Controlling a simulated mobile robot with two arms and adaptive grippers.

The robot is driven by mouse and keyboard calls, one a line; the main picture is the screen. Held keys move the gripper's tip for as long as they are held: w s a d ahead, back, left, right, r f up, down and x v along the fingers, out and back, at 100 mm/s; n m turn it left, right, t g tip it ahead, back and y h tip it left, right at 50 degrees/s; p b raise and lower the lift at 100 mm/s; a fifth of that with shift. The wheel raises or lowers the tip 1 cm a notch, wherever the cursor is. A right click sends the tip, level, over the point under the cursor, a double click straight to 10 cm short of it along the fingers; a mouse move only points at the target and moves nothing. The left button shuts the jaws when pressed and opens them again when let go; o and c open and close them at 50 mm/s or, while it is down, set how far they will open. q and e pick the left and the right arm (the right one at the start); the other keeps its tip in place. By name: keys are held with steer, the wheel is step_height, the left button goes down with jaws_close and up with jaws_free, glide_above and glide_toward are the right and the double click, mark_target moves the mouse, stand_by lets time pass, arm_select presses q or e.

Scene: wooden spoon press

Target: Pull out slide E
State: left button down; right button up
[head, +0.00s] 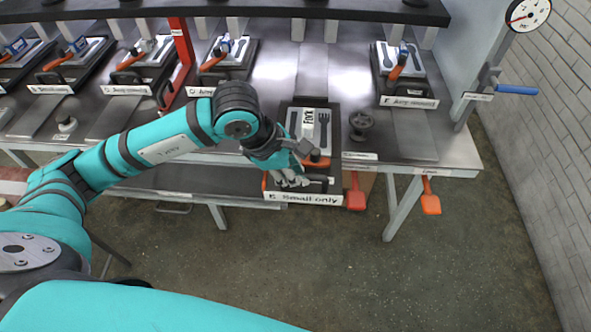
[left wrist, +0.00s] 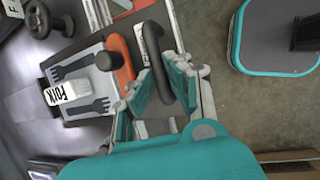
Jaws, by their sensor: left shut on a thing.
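Slide E (head: 285,128) is a dark tray whose front plate reads "E Small only" (head: 303,199). It lies far forward on its track, with its front end beyond the bench's front edge. My left gripper (head: 318,183) is shut on the slide's black handle (left wrist: 152,40), which passes between the fingers (left wrist: 168,84). The gripper covers part of the handle. My right gripper is out of view.
Other slides, including F (head: 408,102) and C (head: 140,88), sit farther back on the metal bench (head: 440,145). A black knob (head: 361,122) stands right of slide E. Red (head: 355,195) and orange (head: 430,200) paddles hang below the edge. The floor in front is clear.

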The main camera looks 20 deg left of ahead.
arm_select(q)
steer(key=shift+s+d+f, duration=0.1)
steer(key=shift+s, duration=0.1)
steer(key=c, duration=1.6)
jaws_free()
steer(key=o, duration=0.3)
steer(key=shift+s, duration=0.15)
steer(key=shift+r, duration=0.25)
steer(key=shift+a+r, duration=0.2)
steer(key=shift+r, duration=0.15)
steer(key=v, duration=1.1)
